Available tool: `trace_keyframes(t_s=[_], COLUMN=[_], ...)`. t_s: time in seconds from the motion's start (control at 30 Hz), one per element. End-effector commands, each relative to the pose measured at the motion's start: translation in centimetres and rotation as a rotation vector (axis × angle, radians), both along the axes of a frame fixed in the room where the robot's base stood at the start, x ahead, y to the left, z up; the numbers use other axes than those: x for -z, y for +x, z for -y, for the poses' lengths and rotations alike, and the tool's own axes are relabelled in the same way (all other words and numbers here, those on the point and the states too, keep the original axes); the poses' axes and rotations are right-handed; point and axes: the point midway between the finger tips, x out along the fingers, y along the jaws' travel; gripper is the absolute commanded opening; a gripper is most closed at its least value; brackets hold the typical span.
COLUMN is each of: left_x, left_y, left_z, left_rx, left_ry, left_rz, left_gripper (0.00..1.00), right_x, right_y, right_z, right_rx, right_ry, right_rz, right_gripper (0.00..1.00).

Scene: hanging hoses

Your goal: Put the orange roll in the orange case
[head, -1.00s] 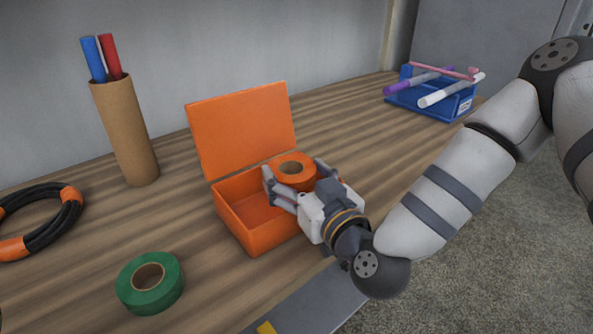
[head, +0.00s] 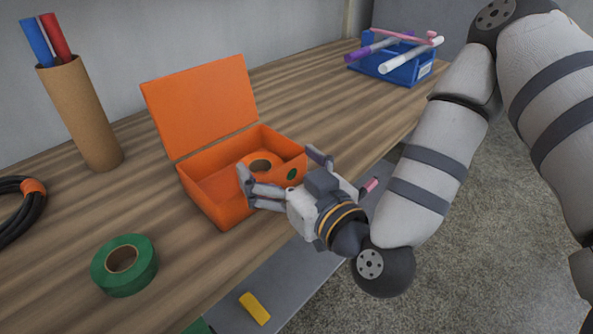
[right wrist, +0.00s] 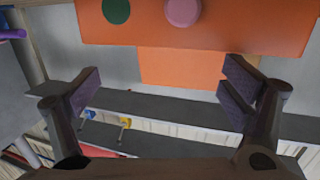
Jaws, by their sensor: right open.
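The orange case (head: 205,210) stands on the bench with its lid (head: 200,105) raised at the back. The orange roll (head: 260,163) lies inside the case, toward its right end, low between the walls. My right gripper (head: 281,168) is open and empty at the front right of the case, its fingers apart and clear of the roll. In the right wrist view an orange panel of the case (right wrist: 215,30) shows beyond the open fingers, with a green and a pink disc in front of it. My left gripper is out of view.
A green roll (head: 125,265) lies left of the case. A cardboard tube (head: 80,115) with blue and red sticks stands behind it. A black hose coil (head: 12,220) is at far left. A blue tray (head: 395,68) with pens is at the back right. The bench between is clear.

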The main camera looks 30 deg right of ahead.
Motion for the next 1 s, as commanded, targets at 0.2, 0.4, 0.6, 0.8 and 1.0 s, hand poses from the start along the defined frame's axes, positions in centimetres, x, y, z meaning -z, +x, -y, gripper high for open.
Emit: trace_keyframes(t_s=[0.2,0.4,0.6,0.8,1.0], left_x=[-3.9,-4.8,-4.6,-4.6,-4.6], left_y=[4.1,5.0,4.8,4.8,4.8], left_z=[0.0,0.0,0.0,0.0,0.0], left_rx=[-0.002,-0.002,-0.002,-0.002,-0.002], left_ry=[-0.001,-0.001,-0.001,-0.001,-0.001], left_rz=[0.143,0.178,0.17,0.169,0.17], left_gripper=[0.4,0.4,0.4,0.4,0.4], right_x=[-2.3,-1.6,1.7,18.0,25.3], right_y=[-3.7,-5.3,-6.2,-16.8,-31.7], right_z=[0.3,0.5,-0.5,-1.9,3.2], right_rx=[-0.002,-0.001,-0.048,-0.181,0.003], right_ry=[0.0,0.002,0.001,-0.002,-0.035], right_rz=[0.033,0.023,-0.088,-0.812,-1.485], right_gripper=[0.92,0.92,0.92,0.92,0.92])
